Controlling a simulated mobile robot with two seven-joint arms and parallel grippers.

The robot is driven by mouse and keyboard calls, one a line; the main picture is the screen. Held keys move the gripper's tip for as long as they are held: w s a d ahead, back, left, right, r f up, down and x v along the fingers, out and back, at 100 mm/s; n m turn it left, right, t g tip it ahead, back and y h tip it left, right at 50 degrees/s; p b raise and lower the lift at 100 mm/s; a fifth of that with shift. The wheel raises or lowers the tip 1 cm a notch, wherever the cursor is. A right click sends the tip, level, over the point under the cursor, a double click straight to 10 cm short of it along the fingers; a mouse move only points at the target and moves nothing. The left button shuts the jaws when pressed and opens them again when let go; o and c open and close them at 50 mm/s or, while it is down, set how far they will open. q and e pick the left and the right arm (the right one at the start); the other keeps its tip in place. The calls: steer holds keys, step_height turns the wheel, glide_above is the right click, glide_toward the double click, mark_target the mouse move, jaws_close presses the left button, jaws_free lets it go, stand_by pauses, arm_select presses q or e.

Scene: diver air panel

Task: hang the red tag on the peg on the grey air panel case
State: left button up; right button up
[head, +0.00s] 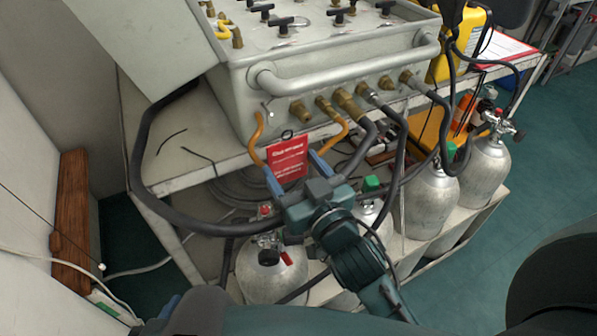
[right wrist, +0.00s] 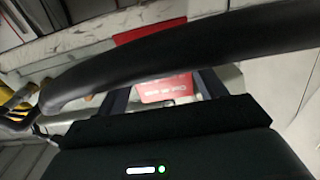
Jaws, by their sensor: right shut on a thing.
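The red tag (head: 287,161) with white lettering is upright between the fingers of my right gripper (head: 296,172), which is shut on it. A small dark loop shows above its top edge. The tag is in front of the lower front of the grey air panel case (head: 240,95). A small pale peg (head: 268,108) sticks out of the case front, above and left of the tag; the tag appears apart from it. In the right wrist view the tag (right wrist: 168,90) shows between the dark fingers (right wrist: 165,92), partly behind a black hose.
Brass fittings (head: 300,110) and black hoses (head: 400,135) crowd the case front right of the tag. A thick black hose (head: 137,150) loops down at left. Silver cylinders (head: 430,195) stand below and right. The bench (head: 180,150) has some clear surface at left.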

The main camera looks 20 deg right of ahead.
mark_target(289, 163)
steer(key=shift+w+a, duration=0.15)
steer(key=shift+w, duration=0.55)
steer(key=shift+w+a+f+b, duration=0.1)
steer(key=shift+w+a+b, duration=0.1)
steer(key=shift+w, duration=0.5)
steer(key=shift+w+a+b, duration=0.1)
steer(key=shift+w+b, duration=0.05)
steer(key=shift+w, duration=0.5)
arm_select(q)
steer(key=shift+s+a, duration=0.15)
steer(key=shift+s, duration=0.05)
steer(key=shift+r, duration=0.35)
arm_select(e)
steer(key=shift+w, duration=0.25)
arm_select(q)
steer(key=shift+w+r+p, duration=0.2)
steer(key=shift+r+p, duration=0.1)
steer(key=shift+p, duration=0.15)
arm_select(e)
steer(key=shift+w, duration=0.25)
steer(key=shift+w+a, duration=0.15)
steer(key=shift+w, duration=0.45)
arm_select(q)
steer(key=shift+s, duration=0.15)
arm_select(e)
steer(key=shift+w, duration=0.15)
